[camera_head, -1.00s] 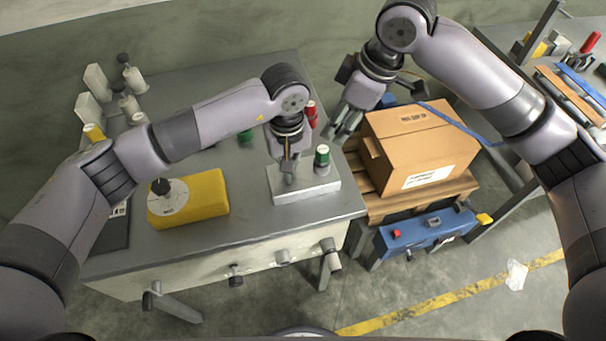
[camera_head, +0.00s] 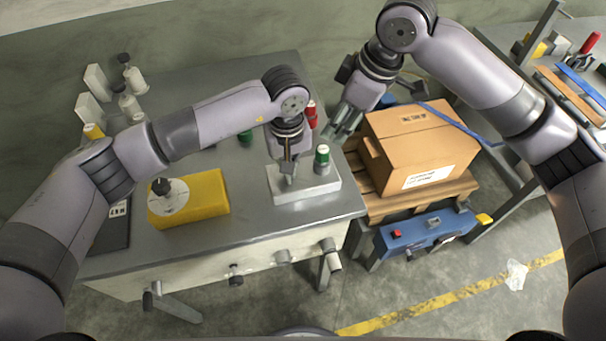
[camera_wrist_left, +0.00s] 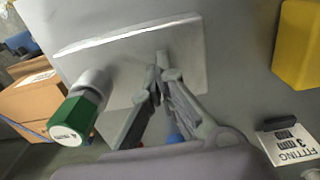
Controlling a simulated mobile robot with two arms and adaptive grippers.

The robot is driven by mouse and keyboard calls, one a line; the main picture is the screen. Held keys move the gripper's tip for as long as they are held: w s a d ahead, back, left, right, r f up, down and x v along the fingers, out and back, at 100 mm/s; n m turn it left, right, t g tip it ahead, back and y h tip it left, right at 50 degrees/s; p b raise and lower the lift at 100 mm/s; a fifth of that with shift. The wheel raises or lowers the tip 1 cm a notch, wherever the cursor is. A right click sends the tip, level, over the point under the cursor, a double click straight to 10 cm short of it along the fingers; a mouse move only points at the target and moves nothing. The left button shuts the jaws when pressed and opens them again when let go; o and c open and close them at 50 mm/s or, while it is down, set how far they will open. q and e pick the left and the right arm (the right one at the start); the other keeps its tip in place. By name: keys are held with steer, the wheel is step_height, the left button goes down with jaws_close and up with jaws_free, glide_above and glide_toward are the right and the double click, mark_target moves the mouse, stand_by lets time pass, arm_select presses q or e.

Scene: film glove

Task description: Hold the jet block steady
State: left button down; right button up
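The jet block is a pale grey flat block (camera_head: 318,188) near the front right corner of the metal bench; it also shows in the left wrist view (camera_wrist_left: 100,55). A green-capped fitting (camera_head: 322,158) stands upright at its right end, large in the left wrist view (camera_wrist_left: 76,115). My left gripper (camera_head: 289,181) points down over the block's left half. In the left wrist view its fingertips (camera_wrist_left: 163,66) are together against the block's top face, with nothing visible between them; exact contact is unclear.
A yellow block (camera_head: 205,195) with a round white disc lies left on the bench (camera_head: 240,222). A red-capped fitting (camera_head: 311,110) and another green-capped one (camera_head: 245,138) stand behind my left arm. A cardboard box (camera_head: 415,150) on a pallet is to the right.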

mark_target(325, 149)
steer(key=shift+o, duration=0.2)
stand_by(1.2)
steer(key=shift+o, duration=1.8)
steer(key=shift+w+d+r+n, duration=0.25)
steer(key=shift+d+n, duration=0.15)
steer(key=shift+n, duration=0.3)
steer(key=a+f+n, duration=0.1)
steer(key=f, duration=0.2)
steer(key=a+f+n+g+y, duration=0.1)
steer(key=f, duration=0.2)
steer(key=a+f+n, duration=0.1)
steer(key=f, duration=0.3)
steer(key=shift+w+n, duration=0.25)
steer(key=shift+n, duration=0.15)
steer(key=shift+c, duration=0.2)
steer(key=shift+r, duration=0.1)
jaws_close()
